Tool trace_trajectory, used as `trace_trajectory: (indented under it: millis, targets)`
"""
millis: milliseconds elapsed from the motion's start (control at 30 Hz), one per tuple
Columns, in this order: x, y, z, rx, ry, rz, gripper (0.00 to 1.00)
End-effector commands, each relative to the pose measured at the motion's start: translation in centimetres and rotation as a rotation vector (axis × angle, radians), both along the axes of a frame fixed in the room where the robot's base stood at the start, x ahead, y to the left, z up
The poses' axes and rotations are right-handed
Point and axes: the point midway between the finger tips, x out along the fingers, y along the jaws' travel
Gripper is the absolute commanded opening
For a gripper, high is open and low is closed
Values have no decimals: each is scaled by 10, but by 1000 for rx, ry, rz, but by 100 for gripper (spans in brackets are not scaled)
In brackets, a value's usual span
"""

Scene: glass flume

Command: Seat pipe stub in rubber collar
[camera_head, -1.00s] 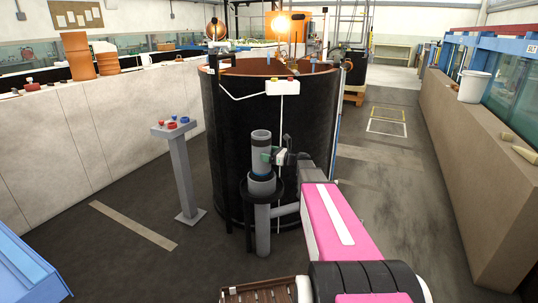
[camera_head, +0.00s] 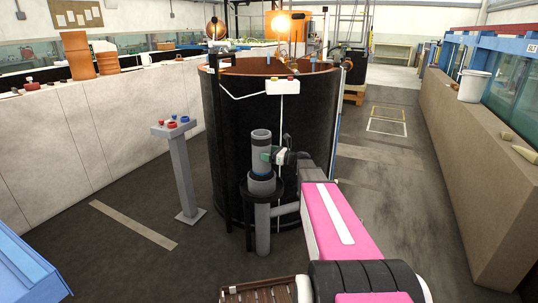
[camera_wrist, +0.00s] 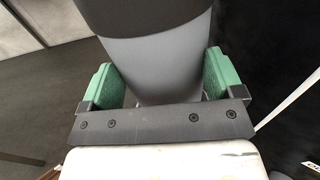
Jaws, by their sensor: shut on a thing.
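The grey pipe stub (camera_head: 261,136) stands upright in the head view, above a wider grey pipe end (camera_head: 262,186) at the black ring on the standpipe. My gripper (camera_head: 267,155) reaches it from the right. In the wrist view my gripper (camera_wrist: 162,85) has its two green fingers on either side of the grey pipe (camera_wrist: 160,65), shut on it. A wider black band (camera_wrist: 145,15), perhaps the rubber collar, surrounds the pipe at the top of that view. The stub's lower end is hidden, so I cannot tell how deep it sits.
A large black tank (camera_head: 230,120) stands right behind the pipe. A grey pedestal (camera_head: 183,175) with red and blue knobs stands to the left. The standpipe (camera_head: 263,230) rises from the floor. Open floor lies on the left and far right.

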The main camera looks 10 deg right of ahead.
Motion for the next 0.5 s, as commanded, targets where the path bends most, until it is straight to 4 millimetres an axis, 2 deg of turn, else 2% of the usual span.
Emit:
trace_trajectory:
  millis: [500]
  targets:
    - [0, 0, -7, 1, -1, 0, 49]
